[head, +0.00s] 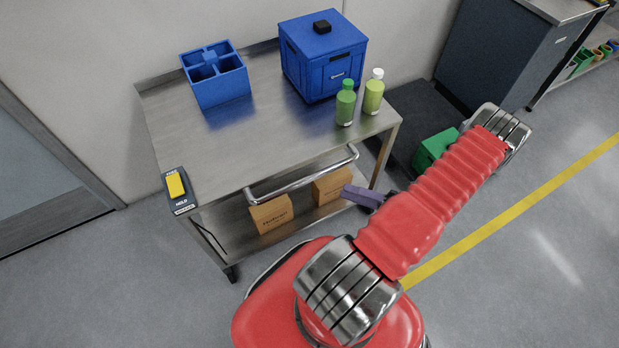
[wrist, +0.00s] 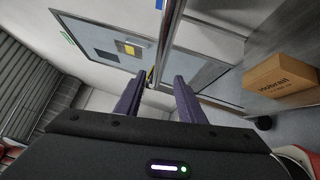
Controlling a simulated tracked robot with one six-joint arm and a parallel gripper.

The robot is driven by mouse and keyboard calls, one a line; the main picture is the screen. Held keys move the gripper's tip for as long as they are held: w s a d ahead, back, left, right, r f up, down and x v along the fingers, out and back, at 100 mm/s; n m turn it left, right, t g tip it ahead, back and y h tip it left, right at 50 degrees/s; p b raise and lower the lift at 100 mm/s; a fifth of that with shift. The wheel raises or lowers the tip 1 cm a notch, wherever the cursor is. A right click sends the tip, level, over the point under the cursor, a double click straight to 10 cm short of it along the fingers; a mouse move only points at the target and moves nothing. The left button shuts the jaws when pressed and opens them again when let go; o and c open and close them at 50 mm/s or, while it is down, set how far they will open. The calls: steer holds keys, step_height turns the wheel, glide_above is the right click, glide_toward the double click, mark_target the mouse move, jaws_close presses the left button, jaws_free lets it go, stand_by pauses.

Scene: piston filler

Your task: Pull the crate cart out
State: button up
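The crate cart (head: 235,150) is a steel trolley with a blue lidded crate (head: 318,65) on its top. Its curved tubular handle (head: 305,178) runs along the near side and shows as a bright bar in the wrist view (wrist: 170,40). My gripper (head: 350,191) has purple fingers and is just below the handle's right end in the head view. In the wrist view the two fingers (wrist: 162,82) are apart with a gap between them. The bar reaches down toward that gap; I cannot tell whether it lies between the fingertips. Nothing is gripped.
A blue divided caddy (head: 215,75) and two green bottles (head: 345,103) stand on the top. Cardboard boxes (head: 271,214) are on the lower shelf. A yellow-buttoned control box (head: 178,190) is at the left corner. A green bin (head: 434,147) is right of the cart.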

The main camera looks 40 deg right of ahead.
mark_target(309, 180)
steer(key=shift+w, duration=0.1)
steer(key=shift+x, duration=6.8)
steer(key=shift+c, duration=0.2)
steer(key=shift+f, duration=0.1)
jaws_close()
